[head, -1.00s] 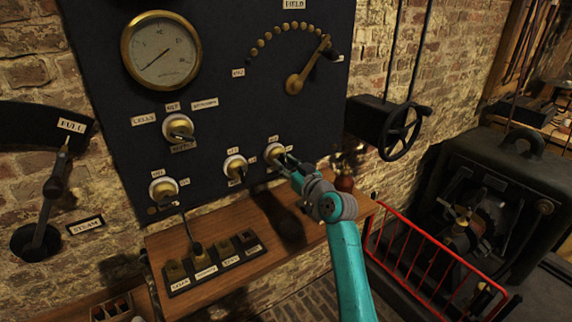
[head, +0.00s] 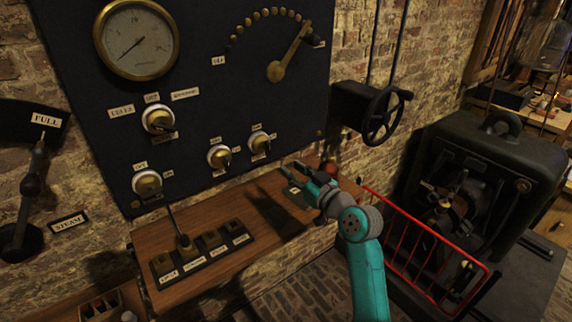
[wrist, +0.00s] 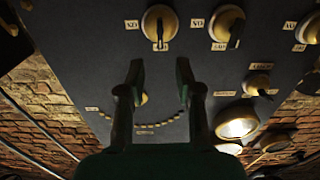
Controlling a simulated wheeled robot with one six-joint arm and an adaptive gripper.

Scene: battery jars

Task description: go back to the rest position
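My gripper (head: 291,179) is at the end of my teal arm, in front of the wooden shelf and below the right-hand small knob (head: 259,142) of the dark panel. It stands apart from that knob. In the wrist view my gripper (wrist: 160,80) has its two fingers apart with nothing between them, and the panel (wrist: 85,60) fills the space beyond. The panel appears upside down there, with its knobs along the top.
The wooden shelf (head: 150,240) carries a row of labelled switches below the panel. A black handwheel (head: 384,116), a red guard rail (head: 425,235) and a dark machine (head: 510,150) stand to the right. A steam lever (head: 32,185) is at the left.

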